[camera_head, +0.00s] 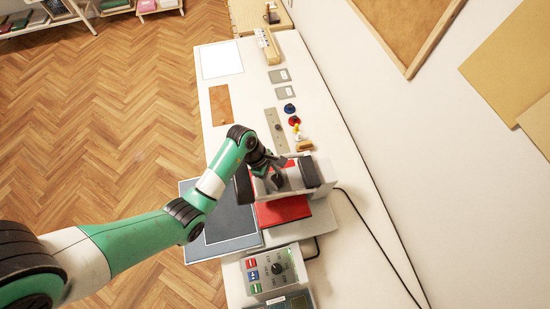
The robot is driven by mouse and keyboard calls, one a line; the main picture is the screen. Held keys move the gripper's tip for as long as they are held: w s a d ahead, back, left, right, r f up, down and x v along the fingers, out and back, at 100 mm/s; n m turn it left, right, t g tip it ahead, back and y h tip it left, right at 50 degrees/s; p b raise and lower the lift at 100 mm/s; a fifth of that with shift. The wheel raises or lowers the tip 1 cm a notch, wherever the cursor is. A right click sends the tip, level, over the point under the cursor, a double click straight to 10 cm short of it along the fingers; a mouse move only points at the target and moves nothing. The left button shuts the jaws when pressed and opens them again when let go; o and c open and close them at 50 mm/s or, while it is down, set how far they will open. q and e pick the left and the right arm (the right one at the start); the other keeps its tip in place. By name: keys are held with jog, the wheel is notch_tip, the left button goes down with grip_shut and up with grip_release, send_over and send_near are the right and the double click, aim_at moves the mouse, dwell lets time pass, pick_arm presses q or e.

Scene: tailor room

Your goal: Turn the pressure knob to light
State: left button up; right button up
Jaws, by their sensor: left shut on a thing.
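A white machine (268,187) with dark parts stands on the white table, above a red piece (283,211). My left gripper (274,178) reaches in from the left and is at the machine's top. It is shut on a small dark part there, which looks like a knob; the fingers mostly hide it, and its setting cannot be read. A grey control box (292,257) nearer the bottom carries a black dial (278,268) with tiny markings around it, apart from the gripper. My right gripper is out of view.
A dark mat (230,225) lies left of the machine. Spools (290,108), a ruler-like strip (275,130) and a brown board (220,105) lie farther along the table (243,100). A black cable (375,230) runs down the right side, near the wall.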

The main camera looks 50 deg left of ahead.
pick_arm(q)
jog(key=shift+s+n+t+y, duration=0.1)
jog(key=shift+n+t+y, duration=0.2)
jog(key=shift+n, duration=0.8)
grip_shut()
jog(key=shift+f, duration=0.1)
jog(key=o, duration=1.4)
grip_release()
jog(key=shift+c, duration=0.2)
